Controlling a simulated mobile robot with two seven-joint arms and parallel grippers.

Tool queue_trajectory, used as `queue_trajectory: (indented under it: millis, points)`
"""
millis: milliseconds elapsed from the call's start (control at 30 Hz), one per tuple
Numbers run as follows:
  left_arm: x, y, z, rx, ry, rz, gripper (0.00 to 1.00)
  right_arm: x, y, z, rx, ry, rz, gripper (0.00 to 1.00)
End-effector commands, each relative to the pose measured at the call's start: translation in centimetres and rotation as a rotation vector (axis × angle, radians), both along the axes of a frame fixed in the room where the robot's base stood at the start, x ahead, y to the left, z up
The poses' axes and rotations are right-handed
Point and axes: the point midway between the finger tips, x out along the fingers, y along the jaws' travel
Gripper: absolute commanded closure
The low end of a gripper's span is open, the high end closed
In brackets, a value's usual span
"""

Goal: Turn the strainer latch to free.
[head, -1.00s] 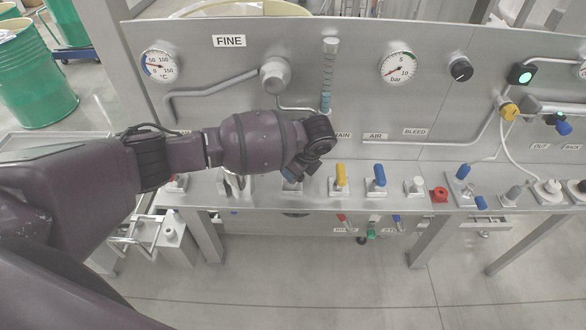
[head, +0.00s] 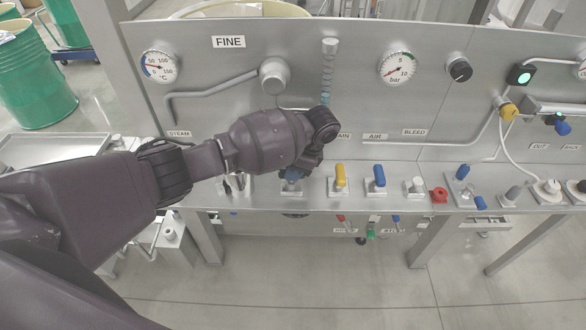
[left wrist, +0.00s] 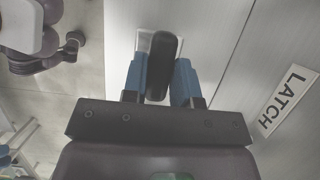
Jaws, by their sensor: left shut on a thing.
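The strainer latch handle (left wrist: 164,65), a dark rounded lever on a pale base plate, stands between the two blue fingers of my left gripper (left wrist: 163,80) in the left wrist view. The fingers are shut on it from both sides. A "LATCH" label (left wrist: 288,101) is on the surface to the right. In the head view my left gripper (head: 291,174) reaches down to the shelf, over a small square plate (head: 292,188). There the gripper and wrist hide the handle, and its exact angle cannot be told. My right gripper is not in view.
On the shelf to the right stand a yellow lever (head: 340,175), a blue lever (head: 379,175) and a red knob (head: 439,194). The upright panel behind carries gauges (head: 397,67) and pipes. Green drums (head: 36,75) stand at the far left.

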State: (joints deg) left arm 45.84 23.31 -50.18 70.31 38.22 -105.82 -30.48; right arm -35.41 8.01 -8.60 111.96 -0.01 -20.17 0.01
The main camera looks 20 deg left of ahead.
Motion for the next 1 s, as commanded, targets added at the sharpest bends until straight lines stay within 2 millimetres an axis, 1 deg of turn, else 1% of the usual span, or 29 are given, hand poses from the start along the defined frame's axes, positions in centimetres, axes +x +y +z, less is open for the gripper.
queue_trajectory:
  millis: [367, 400, 500, 567, 867, 1000]
  points:
    - [0.1, 0.0, 0.1, 0.000, -0.003, 0.011, 0.97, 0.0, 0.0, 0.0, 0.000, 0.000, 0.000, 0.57]
    - [0.1, 0.0, 0.1, 0.000, -0.003, 0.011, 0.72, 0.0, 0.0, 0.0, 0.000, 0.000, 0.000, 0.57]
    - [0.1, 0.0, 0.1, 0.001, -0.003, 0.010, 0.56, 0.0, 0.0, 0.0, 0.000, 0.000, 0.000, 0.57]
    - [0.1, 0.0, 0.1, 0.000, -0.002, 0.009, 0.48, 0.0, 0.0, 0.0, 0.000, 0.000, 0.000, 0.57]
    - [0.0, -0.1, 0.2, -0.001, -0.001, 0.007, 0.48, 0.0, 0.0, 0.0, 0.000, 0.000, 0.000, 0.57]
    - [0.2, -0.5, 1.1, -0.002, -0.003, 0.006, 0.48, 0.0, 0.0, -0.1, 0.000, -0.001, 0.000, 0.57]
